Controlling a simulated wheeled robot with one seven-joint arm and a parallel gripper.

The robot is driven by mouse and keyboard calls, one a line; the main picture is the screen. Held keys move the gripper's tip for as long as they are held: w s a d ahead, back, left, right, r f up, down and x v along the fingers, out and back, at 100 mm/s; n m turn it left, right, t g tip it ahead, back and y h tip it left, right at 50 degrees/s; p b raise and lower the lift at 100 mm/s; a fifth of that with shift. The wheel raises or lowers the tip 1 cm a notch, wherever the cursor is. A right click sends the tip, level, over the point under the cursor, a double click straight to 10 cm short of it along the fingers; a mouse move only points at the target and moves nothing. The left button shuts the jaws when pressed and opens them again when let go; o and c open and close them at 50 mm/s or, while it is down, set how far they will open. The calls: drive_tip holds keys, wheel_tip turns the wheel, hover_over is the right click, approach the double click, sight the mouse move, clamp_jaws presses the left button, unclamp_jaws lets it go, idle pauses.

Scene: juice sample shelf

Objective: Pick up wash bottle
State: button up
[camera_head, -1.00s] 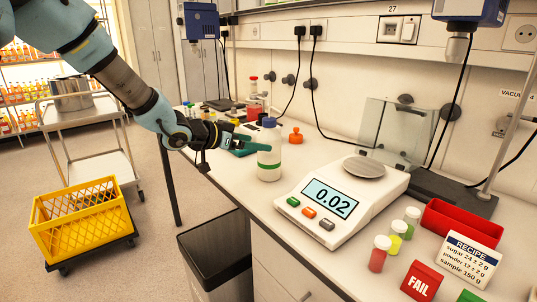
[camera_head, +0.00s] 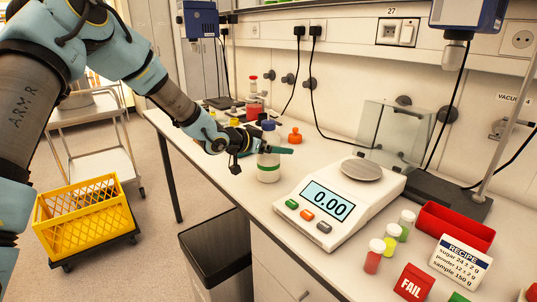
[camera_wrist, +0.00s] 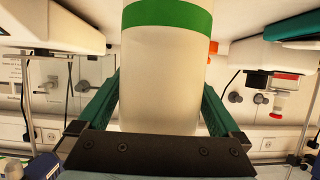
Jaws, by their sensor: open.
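The white wash bottle (camera_head: 268,172) with a green band and a blue cap stands upright on the bench, left of the scale. My gripper (camera_head: 275,149) is level with its upper part, and a teal finger crosses in front of the bottle. In the wrist view, the bottle's pale body (camera_wrist: 165,75) and green band fill the space between the two spread teal fingers of my gripper (camera_wrist: 160,95). The gripper is open around the bottle. Whether either finger touches it, I cannot tell.
A scale (camera_head: 335,205) reading 0.00 stands close right of the bottle. An orange item (camera_head: 295,136) is behind it. Sample vials (camera_head: 390,240), a red tray (camera_head: 455,227) and a recipe card (camera_head: 460,262) are at right.

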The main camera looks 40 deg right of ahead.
drive_tip(key=shift+c, duration=0.4)
drive_tip(key=c, duration=1.5)
drive_tip(key=shift+r, duration=0.1)
clamp_jaws()
